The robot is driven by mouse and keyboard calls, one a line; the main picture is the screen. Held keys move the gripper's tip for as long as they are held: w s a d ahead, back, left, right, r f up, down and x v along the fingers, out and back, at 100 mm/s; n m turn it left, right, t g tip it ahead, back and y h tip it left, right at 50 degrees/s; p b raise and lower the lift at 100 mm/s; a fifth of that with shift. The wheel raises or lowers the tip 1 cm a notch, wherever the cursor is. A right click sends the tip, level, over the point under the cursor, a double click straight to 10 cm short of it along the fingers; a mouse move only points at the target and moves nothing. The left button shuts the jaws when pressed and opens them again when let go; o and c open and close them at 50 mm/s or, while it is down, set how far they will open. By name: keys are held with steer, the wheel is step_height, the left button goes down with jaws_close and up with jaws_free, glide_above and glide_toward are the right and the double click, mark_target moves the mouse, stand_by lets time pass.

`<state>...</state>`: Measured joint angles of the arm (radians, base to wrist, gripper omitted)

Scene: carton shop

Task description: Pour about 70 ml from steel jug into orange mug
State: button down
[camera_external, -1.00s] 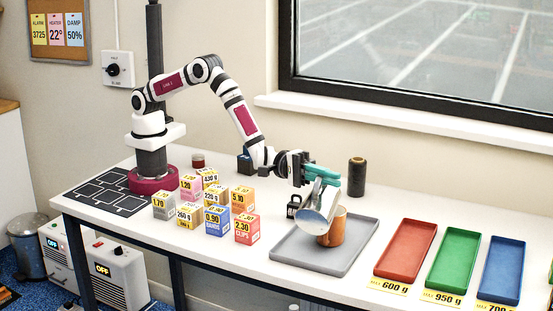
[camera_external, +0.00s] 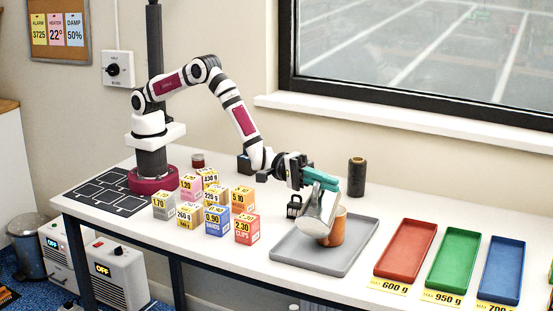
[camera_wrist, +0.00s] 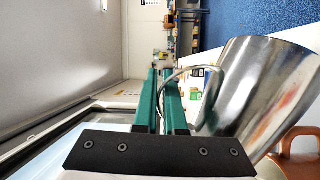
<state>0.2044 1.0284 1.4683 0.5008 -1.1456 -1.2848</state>
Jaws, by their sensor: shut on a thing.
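The steel jug (camera_external: 316,214) is tilted over the grey tray, its mouth end low beside the orange mug (camera_external: 337,228). My gripper (camera_external: 322,180) has teal fingers shut on the jug's handle, which shows as a metal loop in the wrist view. In the wrist view the jug (camera_wrist: 262,90) lies to the right of the fingers (camera_wrist: 160,98), and part of the orange mug (camera_wrist: 295,155) shows at the lower right. The mug stands upright on the tray (camera_external: 285,252). The jug hides part of it. The liquid and the mug's inside cannot be seen.
Several small labelled cartons (camera_external: 215,208) stand left of the tray. A red tray (camera_external: 406,248), a green tray (camera_external: 453,258) and a blue tray (camera_external: 501,268) lie to the right. A dark cylinder (camera_external: 357,177) and a small black item (camera_external: 294,206) stand behind the grey tray.

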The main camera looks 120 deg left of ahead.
mark_target(314, 190)
steer(key=d+f+m+g, duration=0.1)
steer(key=d+f+m, duration=0.1)
steer(key=shift+d+m, duration=0.2)
steer(key=shift+m, duration=0.2)
steer(key=shift+d+m+g+y, duration=0.3)
steer(key=shift+d+m+y, duration=0.2)
steer(key=shift+m, duration=0.1)
steer(key=shift+f, duration=0.1)
stand_by(0.7)
steer(key=shift+d+f+m, duration=0.1)
steer(key=shift+d+m, duration=0.35)
steer(key=shift+m, duration=0.05)
steer(key=d+f+m+g+y, duration=0.1)
steer(key=d+f+m+y, duration=0.1)
steer(key=d+f+m, duration=0.3)
steer(key=shift+w+d+f+g+y+b, duration=0.4)
steer(key=shift+d+f, duration=0.35)
steer(key=shift+f, duration=0.6)
steer(key=shift+s, duration=0.15)
stand_by(1.4)
